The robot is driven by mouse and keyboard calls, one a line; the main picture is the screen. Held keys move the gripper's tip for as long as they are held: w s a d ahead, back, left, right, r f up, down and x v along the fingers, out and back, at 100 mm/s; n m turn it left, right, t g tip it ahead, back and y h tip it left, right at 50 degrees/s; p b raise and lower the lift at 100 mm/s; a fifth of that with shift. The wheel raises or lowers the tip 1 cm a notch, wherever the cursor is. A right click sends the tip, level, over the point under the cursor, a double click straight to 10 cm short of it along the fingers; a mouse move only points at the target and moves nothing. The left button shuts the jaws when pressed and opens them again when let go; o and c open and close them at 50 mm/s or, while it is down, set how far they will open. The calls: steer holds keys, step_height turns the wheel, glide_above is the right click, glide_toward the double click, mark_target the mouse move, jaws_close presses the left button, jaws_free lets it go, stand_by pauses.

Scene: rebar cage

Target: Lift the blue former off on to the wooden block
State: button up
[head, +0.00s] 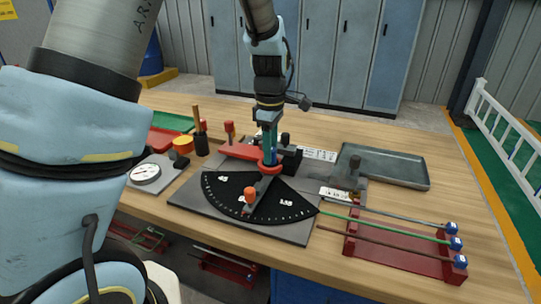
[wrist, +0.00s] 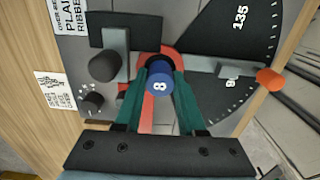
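The blue former (wrist: 159,85), a short cylinder marked 8, stands upright at the pivot of the black angle dial (wrist: 225,45). My gripper (wrist: 161,75) has its teal fingers on either side of the former, with no gap visible between fingers and former. In the head view my gripper (head: 268,150) points straight down at the pivot end of the dial, and its fingers largely hide the former. I cannot make out the wooden block in either view.
A red arm (head: 240,151) and an orange-knobbed lever (head: 250,194) adjoin the pivot. A grey tray (head: 385,165) lies to the right. A red rack (head: 400,250) with several blue-ended rods lies front right. A dial gauge (head: 145,174) and a black cup (head: 201,144) stand left.

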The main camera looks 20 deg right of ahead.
jaws_close()
steer(key=shift+r, duration=0.1)
